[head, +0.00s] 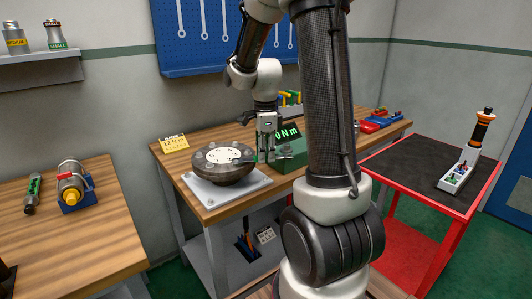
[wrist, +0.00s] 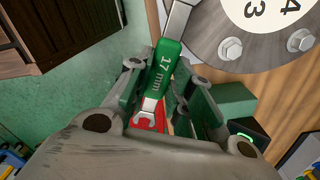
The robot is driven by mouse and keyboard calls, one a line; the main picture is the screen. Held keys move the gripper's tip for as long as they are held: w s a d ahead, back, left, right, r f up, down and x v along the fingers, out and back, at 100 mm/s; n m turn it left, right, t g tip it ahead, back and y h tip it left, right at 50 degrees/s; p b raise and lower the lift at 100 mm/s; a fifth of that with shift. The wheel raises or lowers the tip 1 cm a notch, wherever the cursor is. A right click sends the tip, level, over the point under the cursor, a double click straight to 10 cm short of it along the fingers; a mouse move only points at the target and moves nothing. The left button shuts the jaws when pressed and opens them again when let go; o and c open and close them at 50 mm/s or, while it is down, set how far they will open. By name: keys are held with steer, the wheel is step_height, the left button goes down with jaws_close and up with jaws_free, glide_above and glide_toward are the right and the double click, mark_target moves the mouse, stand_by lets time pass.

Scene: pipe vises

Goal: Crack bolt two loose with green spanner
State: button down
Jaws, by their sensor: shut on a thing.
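My gripper (head: 266,152) is shut on the green spanner (wrist: 166,66), at the right side of the round flange (head: 224,162). The spanner's green grip is marked 17 mm in the wrist view. One open end points toward the palm; the other end runs out of the top of that view, so I cannot tell whether it is on a bolt. The flange (wrist: 205,42) carries a white disc (wrist: 262,10) with 3 and 4 showing. Two hex bolts (wrist: 230,48) sit near its rim by those numbers. I cannot make out bolt two.
The flange stands on a grey plate (head: 200,191) on a wooden bench. A green box with a display reading 0 Nm (head: 288,132) stands close behind the gripper. A yellow note (head: 174,142) stands at the bench's back left. A red cart (head: 412,217) is at right.

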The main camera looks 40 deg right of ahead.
steer(key=shift+w, duration=0.1)
steer(key=shift+w+d+n, duration=0.15)
steer(key=shift+w+n, duration=0.2)
steer(key=shift+n, duration=0.25)
steer(key=shift+w+d+n, duration=0.15)
steer(key=shift+w+n, duration=0.3)
steer(key=shift+n, duration=0.15)
steer(key=shift+w+n, duration=0.5)
steer(key=shift+n, duration=0.1)
steer(key=shift+w+d+n, duration=0.1)
steer(key=shift+w+n, duration=0.35)
steer(key=shift+n, duration=0.15)
